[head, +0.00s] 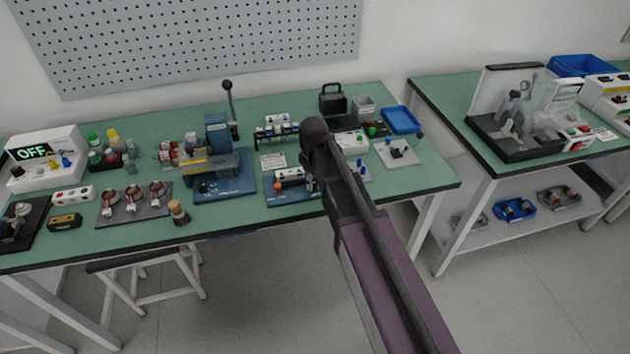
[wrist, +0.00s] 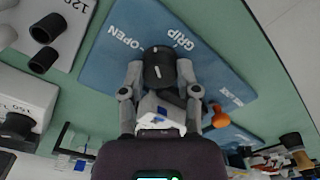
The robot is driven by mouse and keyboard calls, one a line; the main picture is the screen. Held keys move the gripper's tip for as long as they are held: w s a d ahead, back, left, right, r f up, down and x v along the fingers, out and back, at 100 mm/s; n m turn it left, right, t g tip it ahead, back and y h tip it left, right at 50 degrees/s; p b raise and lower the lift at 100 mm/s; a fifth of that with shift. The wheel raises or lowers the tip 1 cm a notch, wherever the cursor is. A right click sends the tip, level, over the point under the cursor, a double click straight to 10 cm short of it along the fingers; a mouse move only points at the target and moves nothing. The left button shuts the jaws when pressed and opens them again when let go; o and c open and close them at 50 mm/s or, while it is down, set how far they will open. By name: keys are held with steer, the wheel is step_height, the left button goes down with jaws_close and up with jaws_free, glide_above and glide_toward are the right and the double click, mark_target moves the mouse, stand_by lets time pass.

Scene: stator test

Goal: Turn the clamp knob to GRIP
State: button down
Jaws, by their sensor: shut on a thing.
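The clamp knob (wrist: 158,60) is a dark, ribbed cylinder on a blue plate (wrist: 115,65) in the wrist view. White lettering on the plate reads OPEN on the knob's left and GRIP on its upper right. My gripper (wrist: 159,77) is shut on the knob, one grey finger on each side. In the head view the blue plate (head: 283,197) lies near the bench's front edge, and my arm hides the knob and most of the gripper.
An orange ball-ended handle (wrist: 217,118) stands right of my gripper in the wrist view. In the head view, a blue press (head: 218,135) with an upright lever stands left of the plate. A white lever board (head: 398,152) and blue tray (head: 402,120) are to the right.

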steer(key=m, duration=0.4)
steer(key=shift+w+a+m, duration=0.1)
steer(key=shift+w+m, duration=0.1)
steer(key=shift+m, duration=0.1)
steer(key=m, duration=0.4)
steer(key=shift+m, duration=0.4)
